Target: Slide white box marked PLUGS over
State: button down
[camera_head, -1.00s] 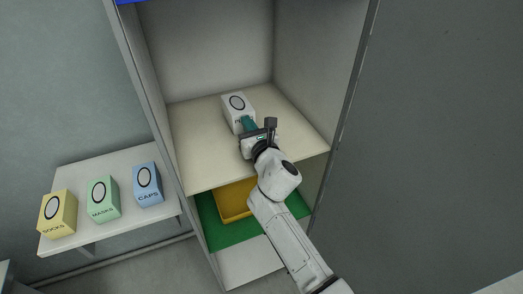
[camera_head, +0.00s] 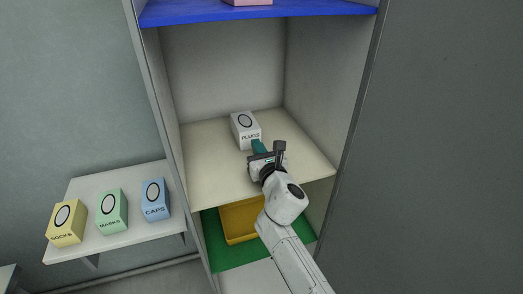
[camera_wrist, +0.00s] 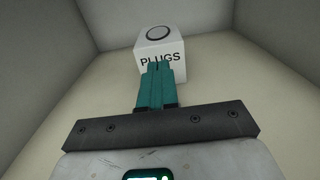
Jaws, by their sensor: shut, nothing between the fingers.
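The white box marked PLUGS (camera_head: 245,130) stands upright on the cream shelf, toward the back and near the middle. It also shows in the wrist view (camera_wrist: 160,52), with its marked face toward me. My gripper (camera_head: 256,147) is in front of the box with its teal fingers together and nothing between them. In the wrist view the fingertips (camera_wrist: 158,68) overlap the lower part of the box's front face. I cannot tell whether they touch it.
The cream shelf (camera_head: 210,175) is clear on both sides of the box, between the cabinet walls. A blue shelf (camera_head: 200,14) is above; a yellow tray (camera_head: 240,222) on a green shelf is below. A white side shelf (camera_head: 125,232) holds SOCKS, MASKS and CAPS boxes.

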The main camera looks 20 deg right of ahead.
jog(key=shift+s+r+p, duration=0.15)
jog(key=shift+s+p, duration=0.25)
jog(key=shift+s, duration=0.65)
jog(key=shift+s+f, duration=0.25)
jog(key=shift+s, duration=0.05)
jog(key=s+p, duration=0.2)
jog(key=s, duration=0.6)
jog(key=shift+p, duration=0.35)
jog(key=shift+w, duration=0.1)
